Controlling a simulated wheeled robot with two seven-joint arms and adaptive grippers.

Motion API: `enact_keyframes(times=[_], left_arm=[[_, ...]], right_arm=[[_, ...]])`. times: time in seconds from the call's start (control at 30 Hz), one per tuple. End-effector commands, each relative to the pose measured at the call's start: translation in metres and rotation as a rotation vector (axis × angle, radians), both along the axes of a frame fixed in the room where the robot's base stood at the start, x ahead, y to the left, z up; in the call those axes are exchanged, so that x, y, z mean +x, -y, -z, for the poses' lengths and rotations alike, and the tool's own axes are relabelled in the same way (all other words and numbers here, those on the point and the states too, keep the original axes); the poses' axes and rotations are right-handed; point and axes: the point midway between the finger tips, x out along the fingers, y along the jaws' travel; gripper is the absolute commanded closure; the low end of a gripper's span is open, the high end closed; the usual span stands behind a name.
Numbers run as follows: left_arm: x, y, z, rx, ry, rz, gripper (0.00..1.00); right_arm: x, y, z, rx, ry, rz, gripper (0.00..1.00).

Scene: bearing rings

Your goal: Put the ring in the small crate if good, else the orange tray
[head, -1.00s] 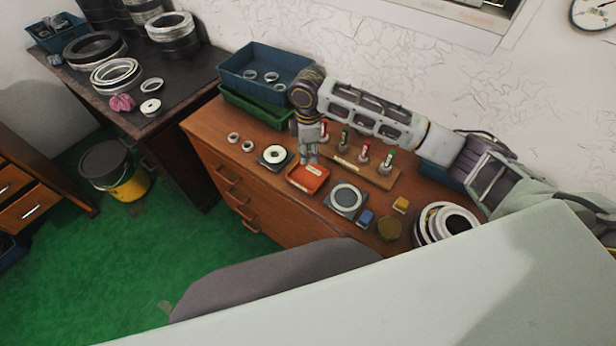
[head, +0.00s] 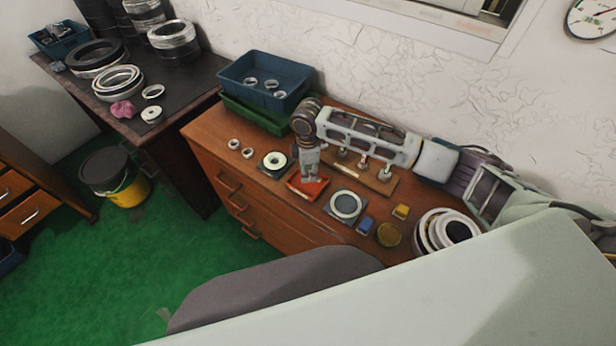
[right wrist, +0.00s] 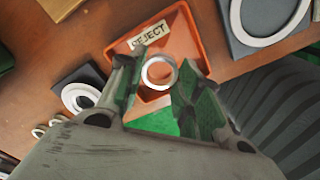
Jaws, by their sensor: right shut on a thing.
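My right gripper (head: 312,180) is low over the orange tray (head: 293,190). In the right wrist view, the gripper (right wrist: 158,82) is shut on a pale metal ring (right wrist: 146,77), seen against the tray floor. The tray (right wrist: 197,47) carries a REJECT label (right wrist: 149,35). In the head view the fingers hide the ring. I cannot tell whether the ring touches the tray. A blue crate (head: 253,91) with several rings in it stands at the back left of the cabinet top, above a green crate (head: 249,115). My left gripper is not in view.
Left of the tray are a dark pad with a white ring (head: 274,161) and two small rings (head: 247,153). Right of it are a grey plate with a large ring (head: 346,205), small blocks and stacked rings (head: 446,230). A wooden rack (head: 381,182) stands behind, under my arm.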

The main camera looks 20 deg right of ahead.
Motion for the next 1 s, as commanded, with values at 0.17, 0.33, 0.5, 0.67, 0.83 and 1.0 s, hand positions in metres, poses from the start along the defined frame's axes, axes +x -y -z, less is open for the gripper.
enact_keyframes(times=[0.17,0.33,0.5,0.67,0.83,1.0], left_arm=[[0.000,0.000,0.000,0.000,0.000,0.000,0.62],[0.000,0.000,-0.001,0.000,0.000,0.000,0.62],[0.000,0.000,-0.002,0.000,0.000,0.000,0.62],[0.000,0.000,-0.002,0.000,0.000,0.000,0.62],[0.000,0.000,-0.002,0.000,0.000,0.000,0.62],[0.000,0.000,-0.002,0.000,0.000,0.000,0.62]], right_arm=[[0.000,0.000,0.002,0.000,-0.001,0.000,0.94],[-0.001,0.000,0.017,-0.001,-0.002,0.000,0.94],[-0.001,0.000,0.033,0.000,-0.002,0.001,0.94],[0.000,0.000,0.038,0.000,0.000,0.000,0.94],[0.000,0.000,0.037,0.000,0.000,0.000,0.94],[0.000,0.000,0.039,0.000,0.000,0.000,0.94]])
